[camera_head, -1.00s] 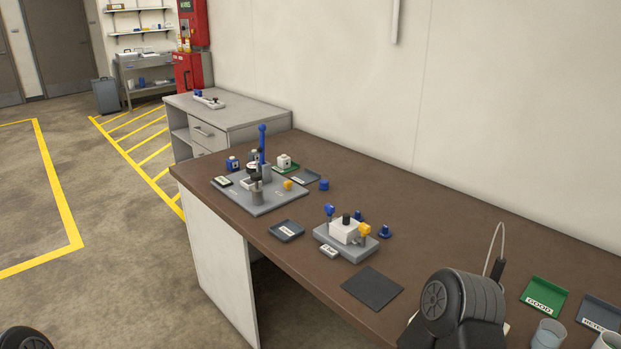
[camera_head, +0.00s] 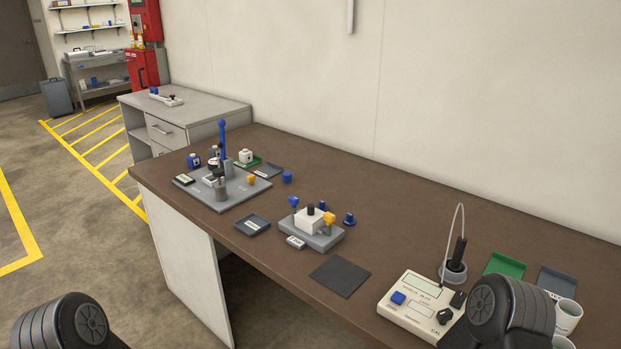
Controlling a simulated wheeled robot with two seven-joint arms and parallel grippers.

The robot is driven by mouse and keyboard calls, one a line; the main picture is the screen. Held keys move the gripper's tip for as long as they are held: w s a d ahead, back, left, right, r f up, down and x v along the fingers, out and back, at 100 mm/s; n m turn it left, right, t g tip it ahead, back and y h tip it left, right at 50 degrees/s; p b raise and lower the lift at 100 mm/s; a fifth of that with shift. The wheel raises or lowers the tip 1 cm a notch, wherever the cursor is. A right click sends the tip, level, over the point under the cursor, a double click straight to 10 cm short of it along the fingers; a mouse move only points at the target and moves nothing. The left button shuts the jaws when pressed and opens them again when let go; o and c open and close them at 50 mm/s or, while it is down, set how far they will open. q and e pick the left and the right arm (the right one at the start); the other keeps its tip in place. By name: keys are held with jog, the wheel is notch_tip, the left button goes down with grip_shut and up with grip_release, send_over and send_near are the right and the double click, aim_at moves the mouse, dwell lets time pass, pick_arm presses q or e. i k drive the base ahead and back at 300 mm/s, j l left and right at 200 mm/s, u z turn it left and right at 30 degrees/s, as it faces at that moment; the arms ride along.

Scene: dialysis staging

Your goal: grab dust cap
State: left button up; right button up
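Several small blue cap-like parts lie on the brown bench (camera_head: 430,225); I cannot tell which is the dust cap. One blue part (camera_head: 349,219) stands right of the grey fixture with a white block (camera_head: 309,222), and another blue part (camera_head: 322,206) is just behind that block. A third, a blue cylinder (camera_head: 287,177), stands farther back, right of the larger grey fixture plate (camera_head: 230,198). The white block's fixture also carries a blue knob and a yellow knob. Only dark rounded links of my two arms show at the bottom edge; neither gripper is in view.
A dark mat (camera_head: 340,276), a small dark tray (camera_head: 253,224) and a cream meter (camera_head: 415,303) with a probe lie toward the front. A green tray (camera_head: 504,265), a grey tray (camera_head: 556,282) and cups are at the right. The bench's back right is bare.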

aim_at(286, 176)
jog(key=j+z, duration=0.1)
jog(key=z, duration=0.3)
jog(key=j+z, duration=0.15)
jog(key=z, duration=0.25)
jog(key=j+z, duration=0.1)
jog(key=z, duration=0.3)
jog(key=j+z, duration=0.15)
jog(key=z, duration=0.3)
jog(key=k+j+z, duration=0.25)
jog(key=j, duration=0.3)
jog(key=k+j+z, duration=0.2)
jog(key=j, duration=0.35)
jog(key=k+j+z, duration=0.1)
jog(key=j+z, duration=0.15)
jog(key=j, duration=0.25)
jog(key=k+j+z, duration=0.25)
jog(key=j, duration=0.2)
jog(key=k+j+z, duration=0.25)
jog(key=k+j, duration=0.75)
jog(key=j, duration=0.15)
